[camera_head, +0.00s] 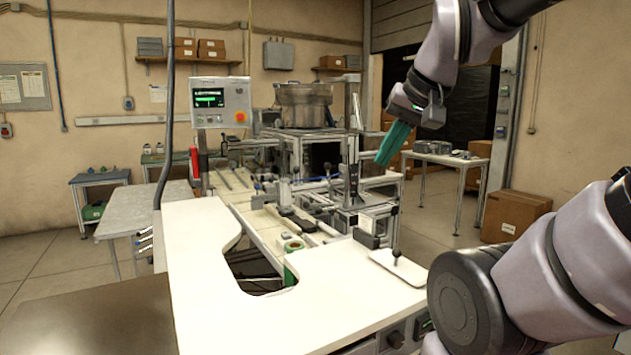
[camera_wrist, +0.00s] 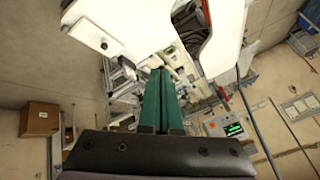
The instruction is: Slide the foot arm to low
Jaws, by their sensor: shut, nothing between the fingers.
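My gripper (camera_head: 383,160) is shut and empty, with its teal fingers pointing down and left. In the wrist view my shut fingers (camera_wrist: 158,74) point toward the machine, seen from above. I cannot tell for sure which part is the foot arm. Any setting marks are too small to read.
A white worktop (camera_head: 195,285) with a curved cutout lies in front of the machine. A control panel (camera_head: 220,102) stands at the machine's left. Cardboard boxes (camera_head: 515,215) and a side table (camera_head: 450,160) are at right.

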